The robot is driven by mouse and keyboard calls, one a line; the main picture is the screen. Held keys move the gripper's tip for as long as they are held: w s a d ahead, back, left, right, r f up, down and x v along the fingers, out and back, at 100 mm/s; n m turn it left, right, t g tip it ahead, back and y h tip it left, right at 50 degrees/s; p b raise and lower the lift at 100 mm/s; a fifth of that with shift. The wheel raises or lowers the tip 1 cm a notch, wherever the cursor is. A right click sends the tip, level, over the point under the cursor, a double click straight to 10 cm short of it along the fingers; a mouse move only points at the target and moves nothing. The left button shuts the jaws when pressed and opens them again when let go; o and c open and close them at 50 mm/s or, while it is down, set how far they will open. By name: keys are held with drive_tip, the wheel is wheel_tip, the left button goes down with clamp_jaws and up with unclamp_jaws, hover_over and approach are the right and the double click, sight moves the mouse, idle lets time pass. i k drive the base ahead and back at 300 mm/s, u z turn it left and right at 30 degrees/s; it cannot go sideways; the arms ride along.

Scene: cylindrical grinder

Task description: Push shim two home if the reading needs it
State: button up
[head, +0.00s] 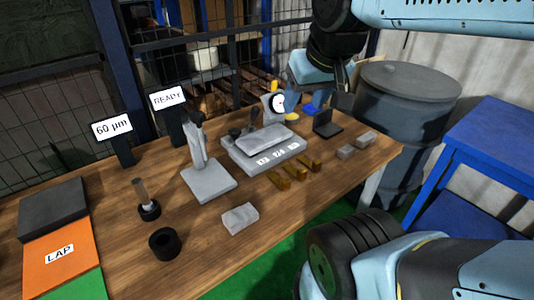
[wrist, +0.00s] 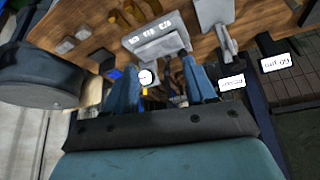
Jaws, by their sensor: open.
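The small display (head: 112,127) at the back left reads 60 µm, and the sign beside it (head: 168,98) reads READY. A grey block fixture (head: 240,160) with several small white labels on its front stands mid-bench; the labels are too small to read surely. In front of it lie three brass pieces (head: 295,173), apparently the shims; which one is shim two I cannot tell. They also show in the wrist view (wrist: 130,9). A round white dial (head: 278,103) stands behind the fixture. My gripper (wrist: 162,68) is open and empty, above the bench's back right area.
A grey stand with an upright column (head: 208,182), a grey block (head: 240,218), a black ring (head: 165,243) and an orange LAP plate (head: 62,250) occupy the left and front. Two small grey blocks (head: 356,146) lie right. A dark drum (head: 408,110) and blue table (head: 495,140) flank the bench.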

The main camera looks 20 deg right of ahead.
sight(300, 175)
drive_tip(key=u, duration=0.25)
drive_tip(key=k, duration=1.4)
drive_tip(key=z, duration=0.8)
drive_tip(key=i, duration=0.5)
